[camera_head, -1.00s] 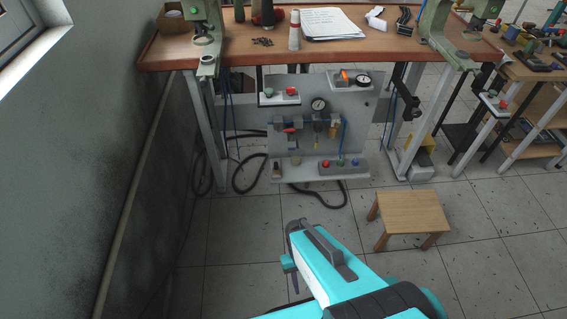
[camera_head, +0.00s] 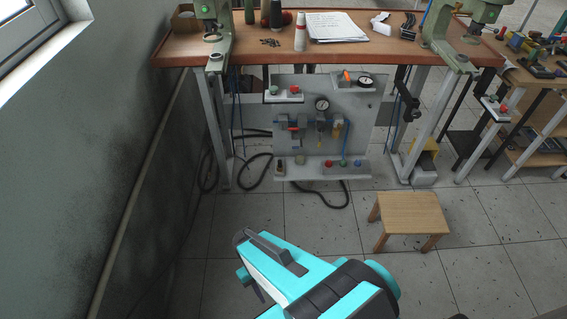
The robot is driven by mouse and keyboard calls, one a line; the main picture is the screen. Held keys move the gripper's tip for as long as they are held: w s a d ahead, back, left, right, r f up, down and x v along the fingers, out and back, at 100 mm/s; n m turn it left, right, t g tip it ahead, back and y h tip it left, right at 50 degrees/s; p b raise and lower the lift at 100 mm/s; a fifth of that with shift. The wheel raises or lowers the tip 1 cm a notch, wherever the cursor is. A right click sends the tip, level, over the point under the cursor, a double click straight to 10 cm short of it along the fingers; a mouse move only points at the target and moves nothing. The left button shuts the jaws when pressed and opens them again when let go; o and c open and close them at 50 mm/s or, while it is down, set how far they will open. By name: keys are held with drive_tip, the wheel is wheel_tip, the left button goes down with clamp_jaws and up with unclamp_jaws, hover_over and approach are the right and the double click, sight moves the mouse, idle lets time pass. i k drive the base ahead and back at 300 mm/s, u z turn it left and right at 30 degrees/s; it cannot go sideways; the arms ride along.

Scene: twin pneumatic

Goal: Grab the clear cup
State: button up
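No clear cup can be made out for certain. A grey pneumatic panel (camera_head: 357,118) hangs below the workbench and carries several small fittings. A gauge (camera_head: 321,104) sits over a fitting with a small, pale, see-through-looking bowl (camera_head: 320,142), which may be the clear cup. A yellowish bowl (camera_head: 337,131) hangs just right of it. Both are too small to tell well. My teal arm is at the bottom centre, well in front of and below the panel. My gripper (camera_head: 256,290) shows only as a dark tip beside the arm, apart from the panel; its opening is hidden.
The wooden workbench (camera_head: 285,58) above holds papers, bottles and green presses. A wooden stool (camera_head: 412,213) stands on the floor at right. Black hoses (camera_head: 255,172) lie below the panel. A wall (camera_head: 120,170) closes the left side. Floor between arm and panel is clear.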

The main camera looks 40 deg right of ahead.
sight(299, 155)
drive_tip(key=z, duration=0.75)
drive_tip(key=k, duration=0.15)
drive_tip(key=u, duration=1.45)
drive_tip(key=i, duration=0.65)
drive_tip(key=z, duration=0.6)
